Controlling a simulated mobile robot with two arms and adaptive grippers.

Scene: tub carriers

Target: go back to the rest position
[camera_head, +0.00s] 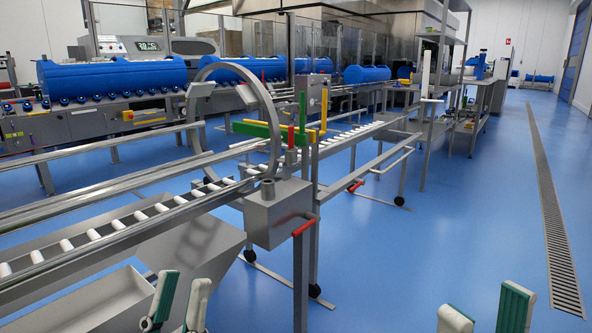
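My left gripper (183,292) is at the bottom left, its two pale, green-edged fingers pointing up with a gap between them. It is open and empty, in front of a grey metal tray (85,302). My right gripper (484,308) is at the bottom right, over the blue floor in the picture. Its fingers stand wide apart with nothing between them. The lower parts of both grippers are cut off by the picture's edge.
A roller conveyor (150,212) runs from the lower left to the back, with a metal ring and a grey box (277,212) on it. Blue tubs (112,76) stand on a conveyor behind. Open blue floor (450,225) lies right, with a drain grate (552,205).

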